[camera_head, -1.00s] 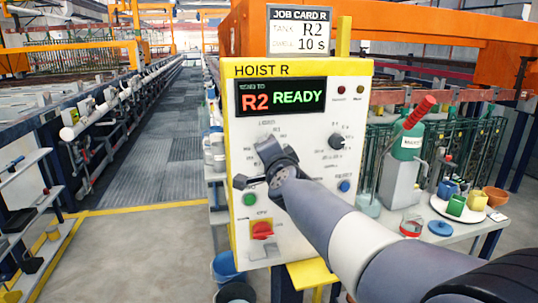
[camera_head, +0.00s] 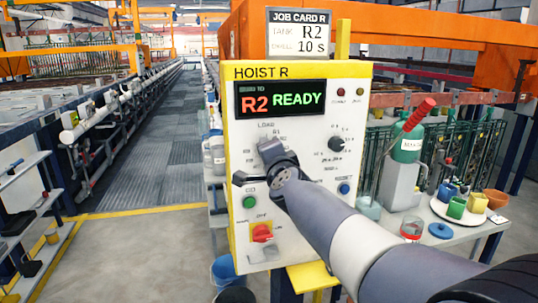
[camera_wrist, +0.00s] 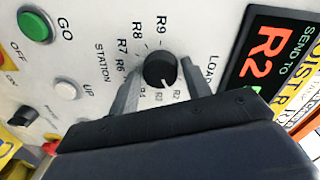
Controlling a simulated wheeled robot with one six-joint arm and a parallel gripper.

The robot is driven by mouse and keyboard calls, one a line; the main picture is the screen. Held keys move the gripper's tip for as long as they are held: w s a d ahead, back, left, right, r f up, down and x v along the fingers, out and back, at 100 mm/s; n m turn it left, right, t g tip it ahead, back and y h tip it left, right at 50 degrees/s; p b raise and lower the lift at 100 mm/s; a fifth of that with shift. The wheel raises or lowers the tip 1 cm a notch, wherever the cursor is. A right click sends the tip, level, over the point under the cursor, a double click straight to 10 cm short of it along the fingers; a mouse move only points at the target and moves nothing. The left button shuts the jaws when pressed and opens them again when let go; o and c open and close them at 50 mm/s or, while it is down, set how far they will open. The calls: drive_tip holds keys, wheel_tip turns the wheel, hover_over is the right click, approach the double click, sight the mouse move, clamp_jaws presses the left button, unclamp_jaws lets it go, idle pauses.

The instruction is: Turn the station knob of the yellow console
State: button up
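The yellow console (camera_head: 368,120) is a yellow-edged box with a white face, labelled HOIST R. Its display (camera_head: 281,98) reads R2 READY. The round black station knob (camera_wrist: 160,70) shows in the wrist view, with its white mark toward the R2 label. In the head view my gripper hides the knob. My gripper (camera_wrist: 158,75) is at the knob, one finger on each side and very close to it. I cannot tell whether the fingers touch it.
A second black knob (camera_head: 336,144), a green button (camera_head: 250,202), a blue button (camera_head: 344,188) and a red switch (camera_head: 262,232) are on the same face. A job card (camera_head: 300,30) above reads R2, 10 s. A side table (camera_head: 462,238) with pots stands right.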

drive_tip(key=shift+o, duration=1.1)
drive_tip(key=shift+s, duration=0.1)
drive_tip(key=p+v, duration=0.1)
drive_tip(key=v, duration=0.9)
drive_tip(key=shift+s, duration=0.3)
drive_tip(key=shift+d, duration=0.15)
drive_tip(key=x, duration=1)
drive_tip(key=shift+w+b, duration=0.4)
drive_tip(key=shift+b, duration=0.05)
drive_tip(key=shift+s, duration=0.1)
